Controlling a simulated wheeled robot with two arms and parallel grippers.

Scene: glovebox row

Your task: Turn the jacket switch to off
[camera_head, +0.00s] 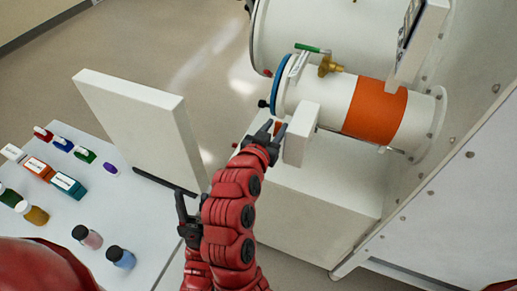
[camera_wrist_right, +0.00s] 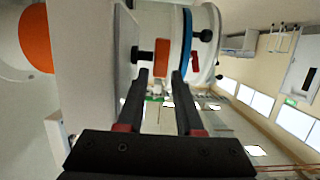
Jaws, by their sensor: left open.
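The jacket switch is a small orange-red handle (camera_wrist_right: 162,57) on a short black shaft, on the side face of a white box (camera_head: 300,135) beside the white cylinder with the orange band (camera_head: 375,110). In the head view the handle is mostly hidden by my right gripper (camera_head: 270,129). In the right wrist view, my right gripper (camera_wrist_right: 160,76) has its two black fingers apart. The handle appears between the fingertips or just beyond them, and I see no finger closed on it. My left gripper (camera_head: 184,212) is open and empty, lower left, near the white table's edge.
A white table (camera_head: 130,225) at left carries a white upright panel (camera_head: 140,125), small bottles (camera_head: 120,257) and small boxes (camera_head: 68,185). A blue ring (camera_head: 279,83) circles the cylinder's end.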

